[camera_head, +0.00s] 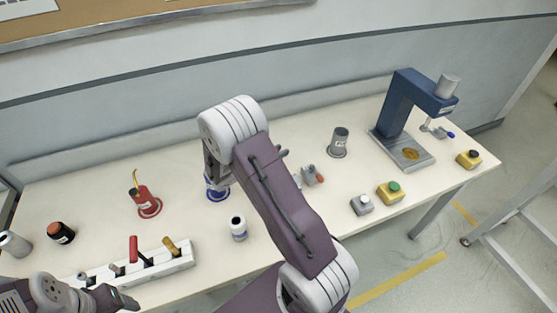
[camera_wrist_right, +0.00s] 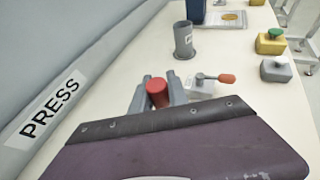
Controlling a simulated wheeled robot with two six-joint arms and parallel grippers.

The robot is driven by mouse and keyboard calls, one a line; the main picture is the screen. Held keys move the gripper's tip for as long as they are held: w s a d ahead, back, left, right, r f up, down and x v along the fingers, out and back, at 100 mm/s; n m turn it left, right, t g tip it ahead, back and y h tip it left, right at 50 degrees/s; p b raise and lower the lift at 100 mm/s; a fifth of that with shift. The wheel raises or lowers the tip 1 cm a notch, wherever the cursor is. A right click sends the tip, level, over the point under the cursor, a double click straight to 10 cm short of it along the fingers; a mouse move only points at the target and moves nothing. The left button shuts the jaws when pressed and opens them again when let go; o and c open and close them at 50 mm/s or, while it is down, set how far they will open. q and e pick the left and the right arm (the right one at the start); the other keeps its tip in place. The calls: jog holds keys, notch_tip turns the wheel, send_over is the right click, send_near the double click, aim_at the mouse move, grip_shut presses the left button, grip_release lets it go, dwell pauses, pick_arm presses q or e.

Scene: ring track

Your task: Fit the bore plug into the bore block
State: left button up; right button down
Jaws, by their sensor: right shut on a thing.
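My right gripper (camera_wrist_right: 158,92) is shut on a red cylinder, which I take to be the bore plug (camera_wrist_right: 157,93). In the head view my right arm hides the plug and most of that gripper; only a grey fingertip (camera_head: 283,153) shows past the arm. A small grey block with an orange-tipped lever (camera_wrist_right: 203,86) stands just right of the gripper in the wrist view; it also shows in the head view (camera_head: 309,175). I cannot identify the bore block for sure. My left gripper (camera_head: 118,299) is low at the left, its jaws unclear.
A grey cup (camera_head: 340,141) and a blue press (camera_head: 398,102) stand to the right. Button boxes (camera_head: 389,193) line the front right. The table between cup and lever block is clear.

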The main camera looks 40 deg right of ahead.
notch_tip(320, 180, down, 4)
jog(key=shift+w+f, duration=0.1)
jog(key=shift+w, duration=0.05)
jog(key=shift+f+b, duration=0.15)
jog(key=shift+b, duration=0.15)
jog(key=c, duration=1.3)
grip_release()
